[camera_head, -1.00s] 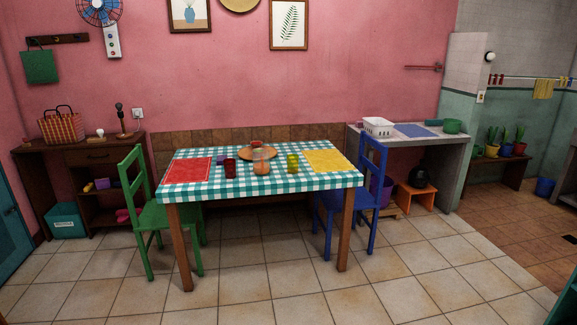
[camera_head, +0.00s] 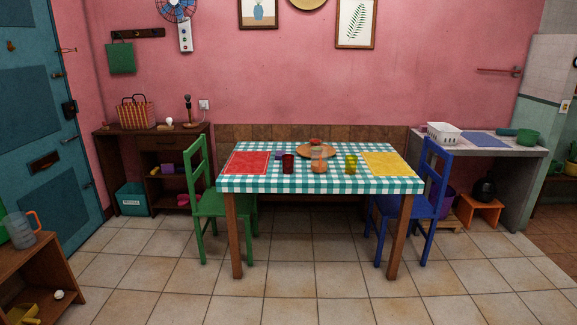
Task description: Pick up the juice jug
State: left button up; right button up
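A clear jug with orange juice in its lower part, the juice jug (camera_head: 319,163), stands on the checked table (camera_head: 300,188), near the middle of the top. A dark red cup (camera_head: 288,164) stands to its left and a yellow-green cup (camera_head: 351,164) to its right. A round wooden tray (camera_head: 303,152) lies behind it, with a small red item on it. The jug's handle is too small to make out. Neither of my grippers is in view.
Green chair (camera_head: 208,205) and blue chair (camera_head: 400,210) stand at the table's left and right ends. Red and yellow placemats lie on the top. A low wooden shelf (camera_head: 45,258) at lower left holds a clear jug with an orange handle (camera_head: 22,228). The tiled floor before the table is clear.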

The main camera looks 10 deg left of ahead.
aim_at(319, 154)
jog(key=i+j+z, duration=0.1)
jog(key=i, duration=1)
